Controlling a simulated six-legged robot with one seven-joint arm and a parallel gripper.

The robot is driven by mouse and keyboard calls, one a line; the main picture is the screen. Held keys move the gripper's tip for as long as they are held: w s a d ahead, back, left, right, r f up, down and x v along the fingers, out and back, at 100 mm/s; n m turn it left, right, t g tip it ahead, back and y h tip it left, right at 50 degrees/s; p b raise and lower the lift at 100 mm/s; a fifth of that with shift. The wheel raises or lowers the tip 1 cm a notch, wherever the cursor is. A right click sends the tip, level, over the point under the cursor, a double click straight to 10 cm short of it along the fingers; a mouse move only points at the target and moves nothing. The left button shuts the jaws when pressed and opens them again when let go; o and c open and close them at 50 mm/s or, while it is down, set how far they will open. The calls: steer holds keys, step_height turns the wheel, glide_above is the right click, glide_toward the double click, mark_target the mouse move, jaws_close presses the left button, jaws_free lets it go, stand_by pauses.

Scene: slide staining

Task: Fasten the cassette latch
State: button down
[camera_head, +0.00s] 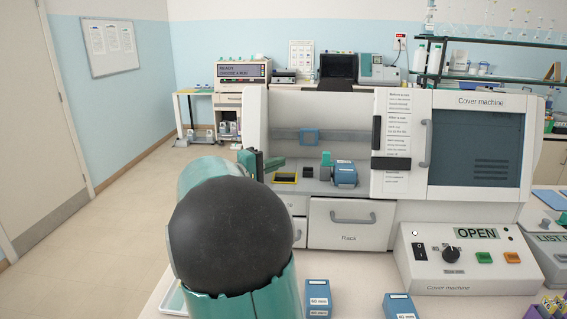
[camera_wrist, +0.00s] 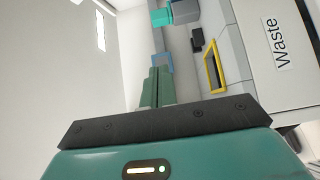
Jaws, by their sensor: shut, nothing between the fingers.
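A blue cassette-like box (camera_head: 345,174) with a white label stands on the deck inside the open cover machine (camera_head: 255,120). A teal upright piece (camera_head: 326,172) is at its left side. The teal piece also shows at the top of the wrist view (camera_wrist: 160,17). I cannot tell which part is the latch or whether it is fastened. My gripper (camera_head: 276,162) is inside the left of the machine opening, left of the box and apart from it. In the wrist view its green fingers (camera_wrist: 157,76) are together and empty.
A yellow-framed slot (camera_head: 284,178) and a small black block (camera_head: 308,171) lie between my gripper and the box. A blue square frame (camera_head: 310,137) is on the back wall. The tall white panel (camera_head: 391,185) bounds the opening at the right. The display (camera_head: 477,233) reads OPEN.

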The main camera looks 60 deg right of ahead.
mark_target(328, 159)
steer(key=x, duration=0.8)
steer(key=shift+s+d, duration=0.15)
steer(key=shift+s, duration=0.05)
steer(key=shift+s+d, duration=0.2)
steer(key=shift+s, duration=0.4)
steer(key=shift+s+d, duration=0.2)
steer(key=shift+s, duration=0.4)
steer(key=shift+s+d, duration=0.25)
steer(key=shift+d, duration=0.05)
steer(key=shift+s, duration=0.15)
steer(key=shift+s+d, duration=0.45)
steer(key=shift+s, duration=0.5)
